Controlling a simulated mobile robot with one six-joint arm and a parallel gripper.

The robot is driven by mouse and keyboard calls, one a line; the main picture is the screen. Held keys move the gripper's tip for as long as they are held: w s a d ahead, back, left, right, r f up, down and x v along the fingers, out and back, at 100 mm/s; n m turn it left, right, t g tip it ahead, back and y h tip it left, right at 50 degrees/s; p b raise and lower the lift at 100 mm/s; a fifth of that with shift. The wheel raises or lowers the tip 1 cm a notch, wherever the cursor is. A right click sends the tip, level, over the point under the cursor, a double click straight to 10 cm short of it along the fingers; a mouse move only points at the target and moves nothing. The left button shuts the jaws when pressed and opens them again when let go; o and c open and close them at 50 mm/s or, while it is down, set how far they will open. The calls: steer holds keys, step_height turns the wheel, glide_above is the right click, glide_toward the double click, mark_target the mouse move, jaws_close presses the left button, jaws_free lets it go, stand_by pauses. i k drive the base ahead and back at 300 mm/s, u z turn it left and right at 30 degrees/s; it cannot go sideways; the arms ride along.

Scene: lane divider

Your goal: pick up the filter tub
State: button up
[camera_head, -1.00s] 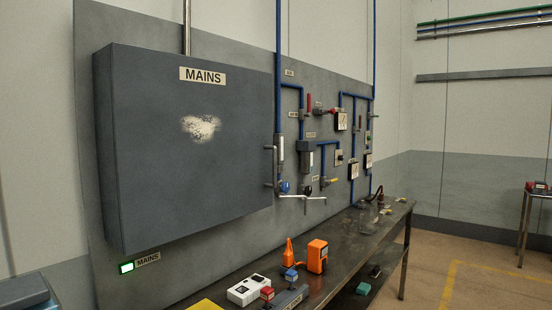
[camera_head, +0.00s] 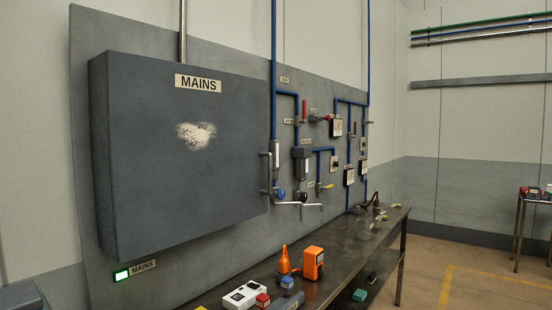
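I cannot make out a thing that is clearly the filter tub. Small items stand on the dark workbench (camera_head: 345,250): an orange pointed bottle (camera_head: 284,262), an orange boxy device (camera_head: 313,264), a white box (camera_head: 244,296), and small blocks with a red top (camera_head: 263,299) and a blue top (camera_head: 288,282). A small green item (camera_head: 360,295) shows low, below the bench top. Several small items farther along the bench are too small to tell. My gripper is not in view.
A large grey MAINS cabinet (camera_head: 185,150) juts from the wall panel at left. Blue pipes, gauges and valve handles (camera_head: 300,204) stick out above the bench. A side table (camera_head: 535,200) with small red items stands at far right. The floor right of the bench looks clear.

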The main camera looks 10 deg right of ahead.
mark_target(363, 229)
steer(key=u, duration=0.25)
steer(key=k, duration=0.6)
steer(key=z, duration=1.9)
steer(key=i, duration=1.1)
